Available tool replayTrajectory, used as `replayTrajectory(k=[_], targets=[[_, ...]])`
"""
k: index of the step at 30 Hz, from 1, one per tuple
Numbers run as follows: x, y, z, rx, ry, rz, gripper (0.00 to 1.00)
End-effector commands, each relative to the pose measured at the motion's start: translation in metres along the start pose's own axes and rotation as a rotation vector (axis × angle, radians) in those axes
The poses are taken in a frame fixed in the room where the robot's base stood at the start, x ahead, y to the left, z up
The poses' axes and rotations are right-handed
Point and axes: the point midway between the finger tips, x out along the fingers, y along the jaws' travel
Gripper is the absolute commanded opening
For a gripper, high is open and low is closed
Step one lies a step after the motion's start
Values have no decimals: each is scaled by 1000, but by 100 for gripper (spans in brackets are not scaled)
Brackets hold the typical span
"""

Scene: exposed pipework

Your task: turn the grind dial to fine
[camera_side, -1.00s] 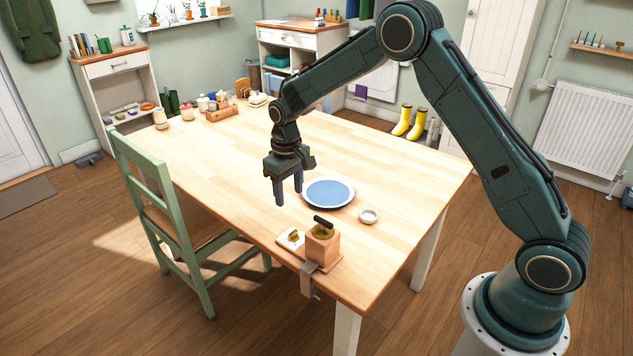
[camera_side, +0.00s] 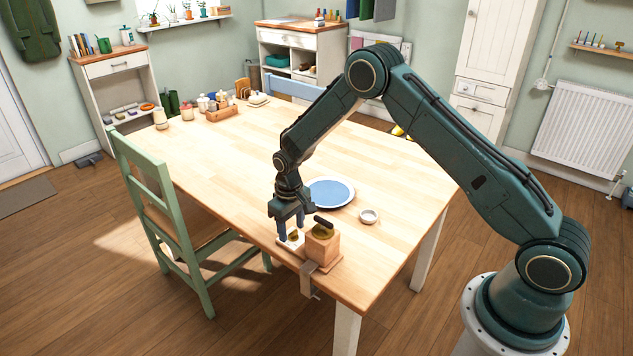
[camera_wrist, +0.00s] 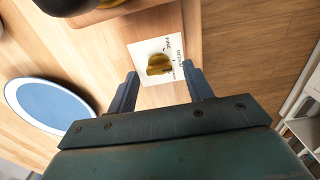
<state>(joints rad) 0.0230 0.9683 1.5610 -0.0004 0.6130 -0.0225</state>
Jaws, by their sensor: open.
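The grind dial (camera_wrist: 159,64) is a brass-coloured knob on a white plate (camera_wrist: 149,49) with small lettering, of which "FINE" seems to show in the wrist view. In the side view the dial (camera_side: 294,235) sits at the table's front edge, beside the wooden grinder block (camera_side: 322,248). My gripper (camera_side: 291,234) is low over the plate, partly hiding it. In the wrist view my gripper (camera_wrist: 160,82) is open, with one finger on each side of the dial's near end. I cannot tell whether either finger touches it.
A blue plate with a white rim (camera_side: 331,192) and a small white bowl (camera_side: 369,216) stand behind the grinder block. A metal clamp (camera_side: 309,280) hangs over the table's front edge. A green chair (camera_side: 165,215) stands at the left. The middle of the table is clear.

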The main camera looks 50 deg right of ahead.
Motion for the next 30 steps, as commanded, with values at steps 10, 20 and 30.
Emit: replayTrajectory(k=[10, 20, 30], targets=[[1, 0, 0, 0, 1, 0, 39], [1, 0, 0, -3, 1, 0, 6], [0, 0, 0, -83, 1, 0, 6]])
